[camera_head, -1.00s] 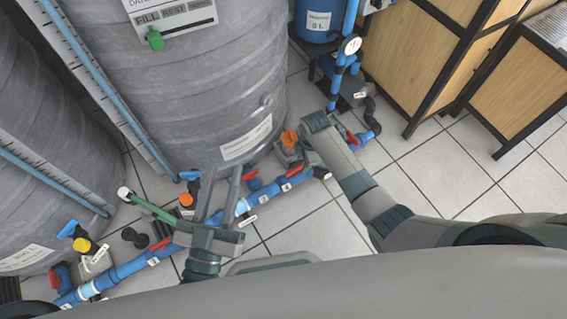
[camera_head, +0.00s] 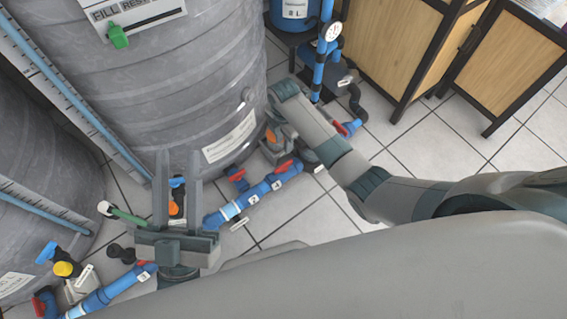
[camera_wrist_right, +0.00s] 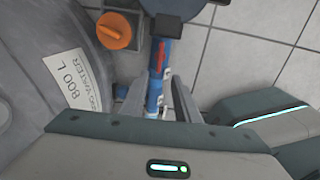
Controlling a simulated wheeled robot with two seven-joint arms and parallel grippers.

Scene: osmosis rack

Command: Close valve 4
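Blue pipe (camera_head: 262,190) with red-handled valves and white number tags runs along the floor in front of the tank. The tags are too small for me to tell which is valve 4. In the right wrist view, a red handle (camera_wrist_right: 161,52) lies along the pipe, beyond my right gripper (camera_wrist_right: 158,95), whose fingers are apart with the pipe visible between them. My left gripper (camera_head: 178,160) is open and empty, pointing away over the floor.
A large grey tank (camera_head: 190,80) stands behind the pipe. An orange knob (camera_wrist_right: 113,30) is left of the handle in the right wrist view. A gauge (camera_head: 332,32) on a blue upright pipe and wooden cabinets (camera_head: 408,45) stand at the right. Tiled floor (camera_head: 330,225) is free in front.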

